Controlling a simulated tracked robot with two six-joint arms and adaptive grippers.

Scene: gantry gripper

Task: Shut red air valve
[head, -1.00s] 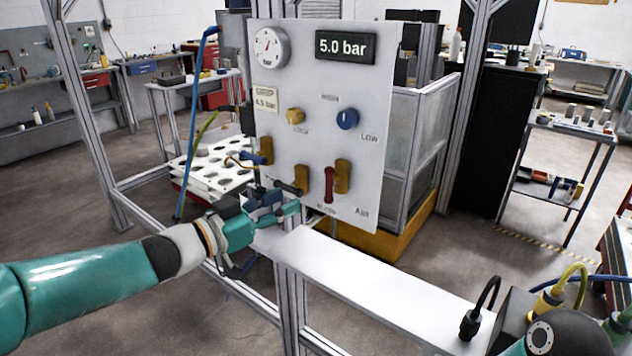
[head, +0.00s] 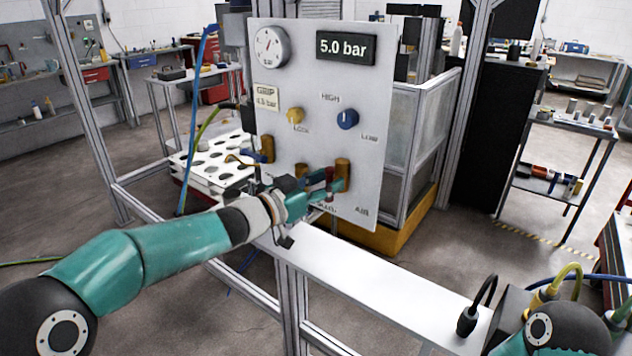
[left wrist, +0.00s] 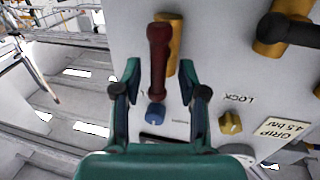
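The red air valve has a dark red lever and a brass body low on the white panel. In the left wrist view the red lever (left wrist: 158,60) lies roughly along its brass body (left wrist: 173,35). In the head view the brass body (head: 342,174) shows, but my left gripper (head: 333,184) hides much of the lever. In the left wrist view my left gripper (left wrist: 160,72) is open, with one finger on each side of the lever and gaps to both. My right gripper is out of view.
The panel (head: 372,110) carries a gauge (head: 269,47), a 5.0 bar display (head: 345,48), a yellow lock knob (head: 295,115) and a blue knob (head: 347,119). A white beam (head: 370,285) runs below, mostly clear.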

